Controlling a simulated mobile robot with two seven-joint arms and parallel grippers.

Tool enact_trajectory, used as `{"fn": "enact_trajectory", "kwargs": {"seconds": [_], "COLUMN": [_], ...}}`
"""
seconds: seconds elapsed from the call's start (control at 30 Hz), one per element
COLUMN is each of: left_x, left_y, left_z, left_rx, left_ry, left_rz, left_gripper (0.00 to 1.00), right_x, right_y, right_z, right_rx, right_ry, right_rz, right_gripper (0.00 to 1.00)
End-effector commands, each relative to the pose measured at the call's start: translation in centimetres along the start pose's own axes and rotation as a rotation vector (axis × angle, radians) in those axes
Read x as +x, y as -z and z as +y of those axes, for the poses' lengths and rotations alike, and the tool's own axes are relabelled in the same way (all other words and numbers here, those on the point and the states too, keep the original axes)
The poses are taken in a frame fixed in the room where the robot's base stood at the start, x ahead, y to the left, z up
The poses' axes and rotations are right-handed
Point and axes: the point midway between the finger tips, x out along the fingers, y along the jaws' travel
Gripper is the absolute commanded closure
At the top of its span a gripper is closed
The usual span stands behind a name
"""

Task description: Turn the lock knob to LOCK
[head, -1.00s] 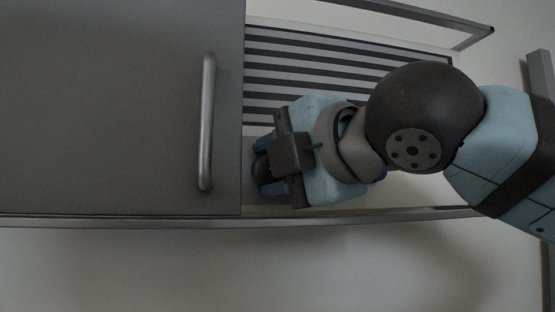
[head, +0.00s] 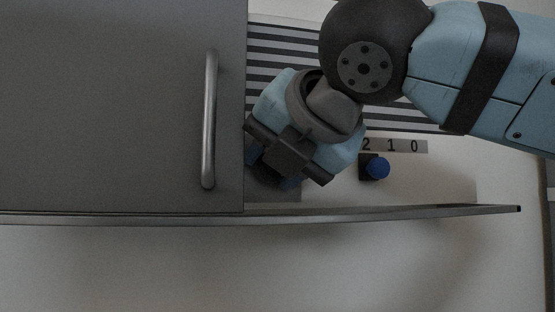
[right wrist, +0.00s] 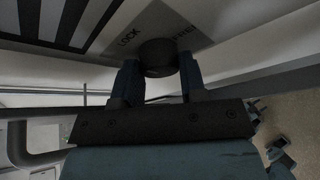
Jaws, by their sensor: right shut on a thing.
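The lock knob (right wrist: 158,55) is a dark round knob on a grey label plate (right wrist: 157,24) in the right wrist view. My right gripper (head: 268,175) is at the panel beside the grey door in the head view and hides the knob there. In the right wrist view its two blue fingers stand on either side of the knob, shut on it. Which way the knob points cannot be told. My left gripper is not in view.
A grey door (head: 110,110) with a vertical bar handle (head: 209,120) is close on the left. A blue knob (head: 377,168) sits right of the gripper under a strip marked 2 1 0 (head: 395,146). A metal rail (head: 400,213) runs below; a striped grille is behind my arm.

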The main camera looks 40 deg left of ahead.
Motion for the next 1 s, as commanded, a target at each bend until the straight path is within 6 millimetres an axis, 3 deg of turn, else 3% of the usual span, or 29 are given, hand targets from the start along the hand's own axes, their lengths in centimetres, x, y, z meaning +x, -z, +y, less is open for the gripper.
{"fn": "enact_trajectory", "kwargs": {"seconds": [0.6,0.63,0.73,1.0], "left_x": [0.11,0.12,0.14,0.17], "left_y": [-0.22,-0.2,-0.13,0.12], "left_z": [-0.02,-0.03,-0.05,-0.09], "left_rx": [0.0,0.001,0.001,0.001], "left_ry": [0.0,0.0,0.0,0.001], "left_rz": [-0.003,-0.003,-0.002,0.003], "left_gripper": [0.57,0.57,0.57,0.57], "right_x": [0.19,0.19,0.17,0.05], "right_y": [0.33,0.33,0.29,0.14], "right_z": [-0.11,-0.11,-0.09,-0.02], "right_rx": [-0.04,-0.04,-0.04,-0.039], "right_ry": [0.023,0.023,0.022,0.02], "right_rz": [0.004,0.004,0.003,0.0], "right_gripper": [0.85,0.59,0.36,0.36]}}
